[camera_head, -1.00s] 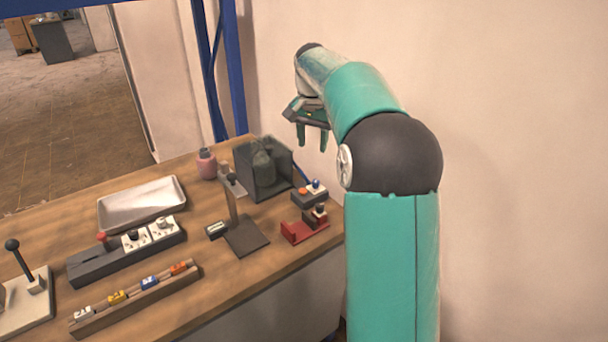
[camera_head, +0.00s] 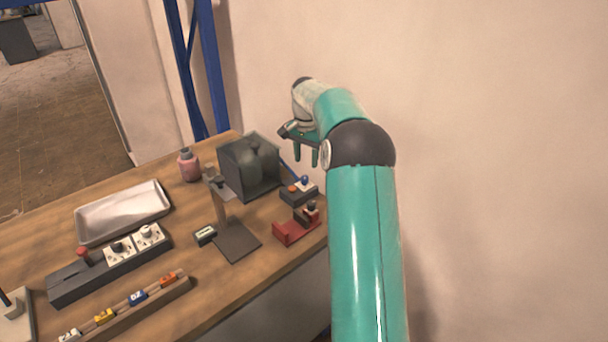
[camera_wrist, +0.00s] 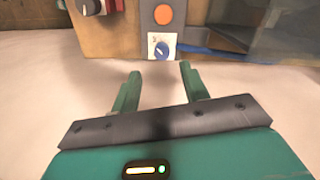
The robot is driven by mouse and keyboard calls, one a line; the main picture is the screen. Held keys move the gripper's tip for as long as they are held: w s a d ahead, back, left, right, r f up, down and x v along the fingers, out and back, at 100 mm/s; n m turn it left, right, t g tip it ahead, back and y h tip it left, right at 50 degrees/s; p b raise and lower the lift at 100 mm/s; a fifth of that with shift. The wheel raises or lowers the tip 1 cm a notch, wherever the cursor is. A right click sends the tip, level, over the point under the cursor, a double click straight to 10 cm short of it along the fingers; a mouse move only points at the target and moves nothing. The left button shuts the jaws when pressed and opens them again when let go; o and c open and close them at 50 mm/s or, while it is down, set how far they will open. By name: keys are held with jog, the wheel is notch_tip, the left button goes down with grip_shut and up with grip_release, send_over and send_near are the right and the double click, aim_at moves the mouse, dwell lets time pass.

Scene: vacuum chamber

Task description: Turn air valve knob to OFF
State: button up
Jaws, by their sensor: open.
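A small blue knob (camera_head: 304,180) sits on a white plate on a dark grey box, beside an orange button (camera_head: 292,188). A blue hose runs from near it toward the grey chamber (camera_head: 224,170). This looks like the air valve knob, but its label is too small to read. In the wrist view the blue knob (camera_wrist: 161,50) is just beyond my fingertips, between them in the picture, with a pale pointer line. My gripper (camera_head: 306,160) is open and empty, above and apart from the knob. Its two green fingers also show in the wrist view (camera_wrist: 160,71).
A red bracket with a black knob (camera_head: 290,233) stands just in front of the box. A stand (camera_head: 236,240), a pink bottle (camera_head: 189,167), a metal tray (camera_head: 120,226) and a switch strip (camera_head: 75,284) are farther left. The wall is close behind.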

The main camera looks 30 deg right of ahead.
aim_at(305, 177)
jog(key=f, duration=0.7)
jog(key=shift+w+a+f, duration=0.1)
jog(key=shift+w+f, duration=0.05)
jog(key=shift+w, duration=0.05)
jog(key=shift+c, duration=0.3)
grip_shut()
